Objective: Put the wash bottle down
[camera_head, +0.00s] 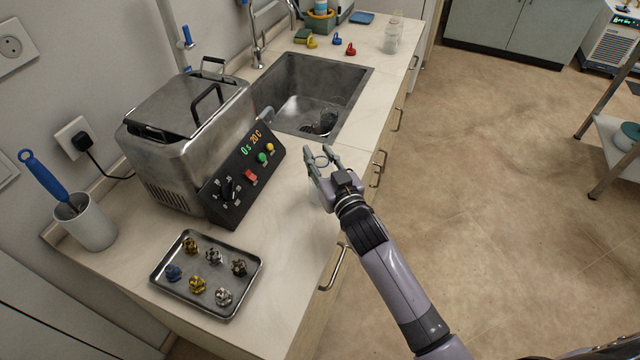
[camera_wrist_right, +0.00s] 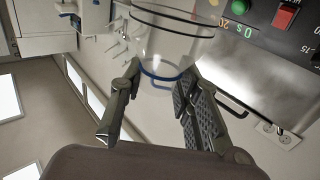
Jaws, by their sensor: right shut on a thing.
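My right gripper (camera_head: 322,168) is over the front edge of the worktop, right of the steel ultrasonic bath. In the right wrist view, its fingers (camera_wrist_right: 155,110) are on either side of a clear, see-through vessel with a blue ring, which I take to be the wash bottle (camera_wrist_right: 170,45). The gripper is shut on it. In the head view the bottle shows only faintly between the fingers (camera_head: 321,160). I cannot tell whether its base touches the worktop. My left gripper is not in view.
The steel bath (camera_head: 190,140) with its control panel stands left of the gripper. A tray (camera_head: 180,290) of small knobbed parts lies in front. The sink (camera_head: 345,80) is behind. Clear bottles (camera_head: 391,42) stand at the far end. Bare worktop (camera_head: 285,215) lies between bath and front edge.

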